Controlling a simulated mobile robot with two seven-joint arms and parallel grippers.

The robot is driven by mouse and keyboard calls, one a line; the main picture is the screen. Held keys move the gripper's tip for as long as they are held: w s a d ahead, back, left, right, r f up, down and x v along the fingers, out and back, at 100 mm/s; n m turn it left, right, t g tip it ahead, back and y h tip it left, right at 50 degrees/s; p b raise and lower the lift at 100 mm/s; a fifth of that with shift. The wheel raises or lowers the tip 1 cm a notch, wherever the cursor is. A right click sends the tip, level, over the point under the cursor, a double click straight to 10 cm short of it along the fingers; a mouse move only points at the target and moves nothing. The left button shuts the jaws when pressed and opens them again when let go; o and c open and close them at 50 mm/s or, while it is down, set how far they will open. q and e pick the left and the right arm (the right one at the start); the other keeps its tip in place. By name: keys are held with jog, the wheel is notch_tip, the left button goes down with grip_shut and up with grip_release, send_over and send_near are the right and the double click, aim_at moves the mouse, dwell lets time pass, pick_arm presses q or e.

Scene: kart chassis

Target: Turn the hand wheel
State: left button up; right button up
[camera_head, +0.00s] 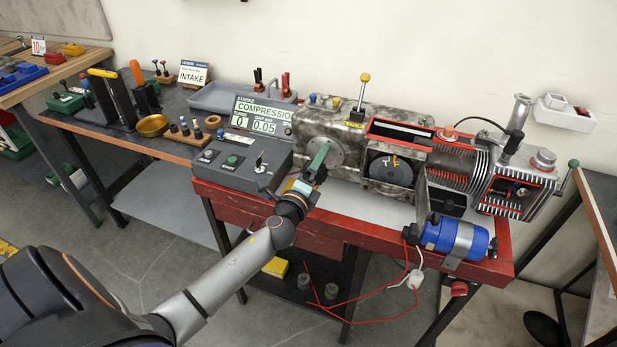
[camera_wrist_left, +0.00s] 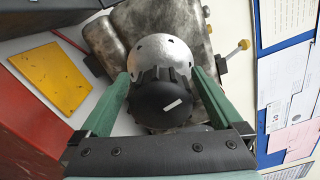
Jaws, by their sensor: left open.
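A silver round disc with small holes (camera_head: 334,152), which looks like the hand wheel, sits on the left end of the grey engine housing. In the left wrist view the disc (camera_wrist_left: 165,55) has a black round part (camera_wrist_left: 168,100) with a white mark in front of it. My left gripper (camera_head: 318,160) is at the disc. In the left wrist view the green fingers of my left gripper (camera_wrist_left: 162,80) are apart, one on each side of the black part and the disc's lower edge. I cannot tell whether they touch it. My right gripper is not in view.
A grey control box (camera_head: 240,160) with a display (camera_head: 264,115) stands left of the engine on the red bench (camera_head: 345,232). A blue cylinder (camera_head: 455,238) lies at the front right. A yellow-knobbed lever (camera_head: 362,88) rises from the housing. Red wires hang below the bench.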

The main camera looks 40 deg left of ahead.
pick_arm(q)
jog(key=b+v, duration=0.1)
jog(key=v, duration=1.1)
jog(key=s+d+f+n+g+h+p, duration=0.1)
jog(key=s+d+f+n+g+h, duration=0.2)
jog(key=s+d+f+n, duration=0.4)
jog(key=s+d+f+n+g+h, duration=0.3)
jog(key=s+d+f+n+g, duration=0.2)
jog(key=f, duration=0.9)
jog(key=s+d+n, duration=0.3)
jog(key=s+n, duration=0.2)
jog(key=shift+d+h+p, duration=0.2)
jog(key=shift+h+p, duration=0.15)
jog(key=shift+h, duration=0.05)
jog(key=shift+a, duration=0.1)
